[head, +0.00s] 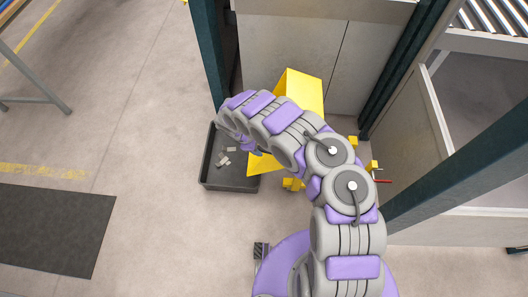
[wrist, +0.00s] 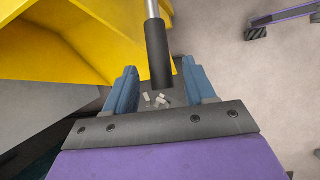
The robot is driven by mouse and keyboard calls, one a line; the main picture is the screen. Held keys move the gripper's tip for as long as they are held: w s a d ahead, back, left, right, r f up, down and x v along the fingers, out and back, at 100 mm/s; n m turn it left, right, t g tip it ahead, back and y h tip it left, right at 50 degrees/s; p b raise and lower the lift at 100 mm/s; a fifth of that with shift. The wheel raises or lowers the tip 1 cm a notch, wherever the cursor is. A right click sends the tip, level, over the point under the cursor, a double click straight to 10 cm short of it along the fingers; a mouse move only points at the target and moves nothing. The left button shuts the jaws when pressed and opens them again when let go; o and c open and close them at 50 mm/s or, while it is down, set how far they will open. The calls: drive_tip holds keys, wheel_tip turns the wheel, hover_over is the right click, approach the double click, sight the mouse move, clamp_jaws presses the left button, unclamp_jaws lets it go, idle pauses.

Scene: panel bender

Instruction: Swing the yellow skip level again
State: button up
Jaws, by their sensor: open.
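The yellow skip (head: 303,88) stands in front of a grey cabinet in the head view, partly hidden behind my arm. It looks tipped, with a yellow edge low over a dark tray (head: 230,185). In the wrist view the skip (wrist: 75,38) fills the upper left. A black handle grip (wrist: 158,55) on a silver rod reaches down between the blue fingers of my gripper (wrist: 159,70). The fingers are open, one on each side of the grip, with visible gaps. My gripper is mostly hidden in the head view.
Several small grey metal pieces (head: 223,159) lie in the dark tray. Dark posts (head: 207,50) and a grey cabinet (head: 290,60) enclose the skip. A red rod (head: 382,181) and yellow parts show right of my arm. A black mat (head: 50,230) lies left; floor there is clear.

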drive_tip(key=b+x, duration=0.1)
drive_tip(key=x, duration=0.4)
drive_tip(key=shift+d+f, duration=0.15)
drive_tip(key=shift+f, duration=0.25)
clamp_jaws()
